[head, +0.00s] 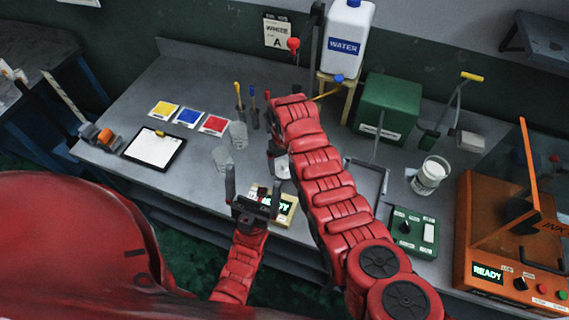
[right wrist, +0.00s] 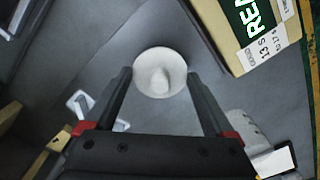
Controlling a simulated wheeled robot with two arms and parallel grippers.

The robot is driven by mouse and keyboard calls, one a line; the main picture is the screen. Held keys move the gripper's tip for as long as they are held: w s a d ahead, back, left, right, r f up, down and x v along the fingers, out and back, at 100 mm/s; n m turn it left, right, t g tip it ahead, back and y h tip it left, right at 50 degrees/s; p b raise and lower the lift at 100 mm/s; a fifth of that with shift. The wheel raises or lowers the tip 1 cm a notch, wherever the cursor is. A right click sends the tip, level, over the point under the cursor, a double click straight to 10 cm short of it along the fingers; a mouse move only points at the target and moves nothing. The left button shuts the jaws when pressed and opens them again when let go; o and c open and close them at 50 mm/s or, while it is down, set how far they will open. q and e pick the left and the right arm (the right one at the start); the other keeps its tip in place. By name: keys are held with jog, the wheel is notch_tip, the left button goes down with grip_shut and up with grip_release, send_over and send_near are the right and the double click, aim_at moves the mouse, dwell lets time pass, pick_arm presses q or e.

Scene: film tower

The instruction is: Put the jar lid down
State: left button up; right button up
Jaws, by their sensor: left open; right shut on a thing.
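The jar lid (right wrist: 160,72) is a round white disc with a knob at its middle, between the two fingers of my right gripper (right wrist: 160,75) in the right wrist view. The right gripper is shut on it. In the head view part of the lid (head: 282,167) shows below the end of my right arm, which hides most of that gripper. I cannot tell whether the lid touches the table. An open glass jar (head: 431,176) with white contents stands to the right. My left gripper (head: 254,185) is open and empty near the table's front edge.
A metal frame (head: 369,180) and green control box (head: 415,232) are to the right. Grey table (head: 190,182) is bare at front left.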

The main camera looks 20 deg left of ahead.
jog(key=shift+f, duration=0.5)
jog(key=shift+f, duration=0.1)
jog(key=shift+f, duration=0.15)
jog(key=o, duration=1.1)
